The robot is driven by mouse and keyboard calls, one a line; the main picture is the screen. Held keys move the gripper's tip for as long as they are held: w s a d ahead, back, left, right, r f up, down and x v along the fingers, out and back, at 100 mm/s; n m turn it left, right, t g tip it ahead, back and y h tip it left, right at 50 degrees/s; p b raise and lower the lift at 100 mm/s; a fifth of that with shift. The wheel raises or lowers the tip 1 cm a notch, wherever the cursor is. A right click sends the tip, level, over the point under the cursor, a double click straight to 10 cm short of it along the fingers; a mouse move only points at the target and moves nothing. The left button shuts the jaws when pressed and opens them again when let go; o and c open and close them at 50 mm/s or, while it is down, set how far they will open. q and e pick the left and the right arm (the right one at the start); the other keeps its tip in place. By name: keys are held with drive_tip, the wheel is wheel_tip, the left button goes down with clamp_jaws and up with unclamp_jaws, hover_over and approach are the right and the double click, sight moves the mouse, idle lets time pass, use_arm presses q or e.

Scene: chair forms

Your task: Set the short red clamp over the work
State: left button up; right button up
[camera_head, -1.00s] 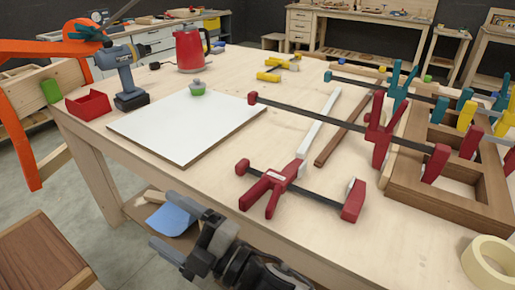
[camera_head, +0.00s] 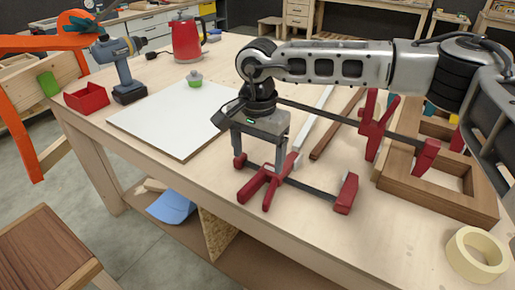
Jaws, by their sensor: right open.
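The short red clamp (camera_head: 268,187) lies on the workbench front, its dark bar running right to a red end jaw (camera_head: 346,194). My right gripper (camera_head: 259,156) points down, open and empty, above the clamp's handle end. Its fingers overlap that end in the picture; I cannot tell the exact gap or any contact. The work appears to be the brown wooden frame (camera_head: 458,202) at the right, with a longer red clamp (camera_head: 374,130) reaching over it. My right arm hides part of the frame and other clamps. My left gripper is not in view.
A grey strip (camera_head: 316,120) and brown strip (camera_head: 337,125) lie behind the short clamp. A tape roll (camera_head: 476,254) sits front right. The front middle is clear.

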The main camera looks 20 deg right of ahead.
drive_tip(key=b, duration=0.6)
hover_over(258, 198)
wheel_tip(258, 198, down, 9)
drive_tip(key=shift+s+f, duration=0.1)
drive_tip(key=shift+f, duration=0.1)
drive_tip(key=shift+f+b, duration=0.7)
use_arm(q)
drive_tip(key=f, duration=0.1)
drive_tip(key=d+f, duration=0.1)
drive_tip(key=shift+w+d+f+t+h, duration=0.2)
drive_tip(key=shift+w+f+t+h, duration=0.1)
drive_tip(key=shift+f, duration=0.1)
